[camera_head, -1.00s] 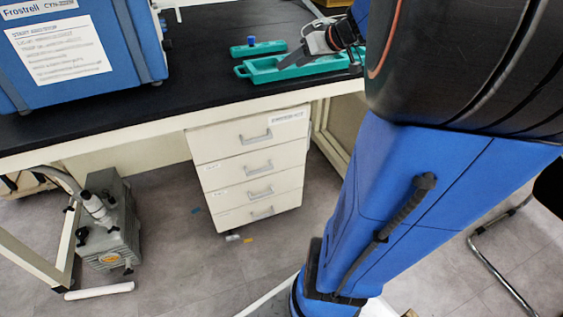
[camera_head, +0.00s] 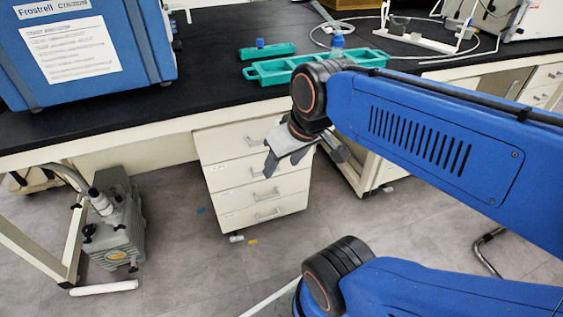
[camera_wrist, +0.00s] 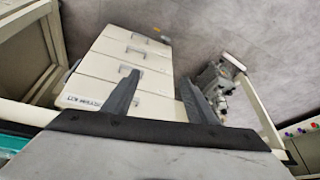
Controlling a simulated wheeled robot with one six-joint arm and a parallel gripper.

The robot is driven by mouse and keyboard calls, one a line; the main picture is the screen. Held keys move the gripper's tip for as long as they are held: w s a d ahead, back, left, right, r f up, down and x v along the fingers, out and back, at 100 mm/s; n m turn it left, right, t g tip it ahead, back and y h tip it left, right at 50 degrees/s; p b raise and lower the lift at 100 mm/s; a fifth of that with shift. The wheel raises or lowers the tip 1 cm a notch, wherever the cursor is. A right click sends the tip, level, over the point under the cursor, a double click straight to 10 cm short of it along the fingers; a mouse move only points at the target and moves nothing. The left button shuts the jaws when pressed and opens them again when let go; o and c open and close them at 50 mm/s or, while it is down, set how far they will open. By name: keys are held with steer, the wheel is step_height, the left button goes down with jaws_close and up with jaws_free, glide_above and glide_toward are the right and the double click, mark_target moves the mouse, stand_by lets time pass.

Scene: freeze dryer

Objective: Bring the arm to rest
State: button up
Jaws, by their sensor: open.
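My gripper (camera_head: 269,166) hangs in front of the bench in the head view, before the white drawer cabinet and below the bench top's front edge. It is open and empty. In the wrist view its two dark fingers (camera_wrist: 160,98) stand apart with nothing between them but the view of the drawer cabinet beyond. My blue arm reaches in from the right of the head view.
A teal tray (camera_head: 258,74) with a blue-capped bottle (camera_head: 337,42) lies on the black bench top (camera_head: 200,101). The blue freeze dryer (camera_head: 60,90) stands at left. The drawer cabinet (camera_head: 225,150) and a grey pump (camera_head: 112,225) are below. Open floor lies in front.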

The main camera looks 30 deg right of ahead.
steer(key=shift+s+d+f, duration=0.1)
steer(key=shift+s+f, duration=0.25)
steer(key=shift+s, duration=0.35)
